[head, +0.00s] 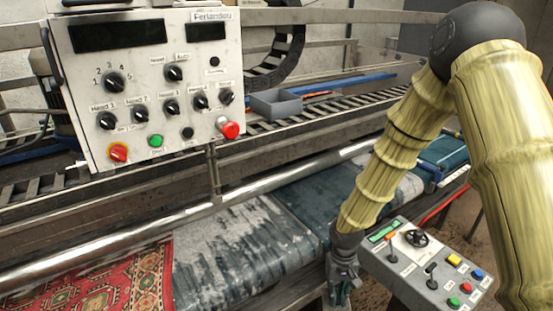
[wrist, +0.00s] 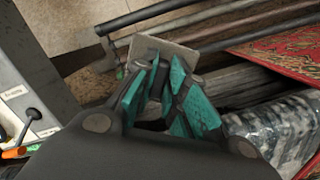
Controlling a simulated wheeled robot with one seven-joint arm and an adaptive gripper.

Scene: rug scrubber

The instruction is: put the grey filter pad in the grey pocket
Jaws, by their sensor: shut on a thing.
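The grey filter pad (wrist: 166,45) is a flat, light grey piece. In the wrist view it is pinched between the teal fingertips of my gripper (wrist: 164,75). In the head view my gripper (head: 342,287) hangs at the bottom centre, just left of the small control box and low by the machine's front edge. The pad cannot be made out there. A grey open-topped bin (head: 277,107), which looks like the grey pocket, sits far behind by the roller track, well up and left of my gripper. Its inside is only partly visible.
A white control panel (head: 150,75) with knobs and buttons stands at the upper left. A long metal bar (head: 235,193) crosses above the wet carpets. A red rug (head: 110,270) lies at lower left. The small control box (head: 430,268) has levers standing up close to my gripper.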

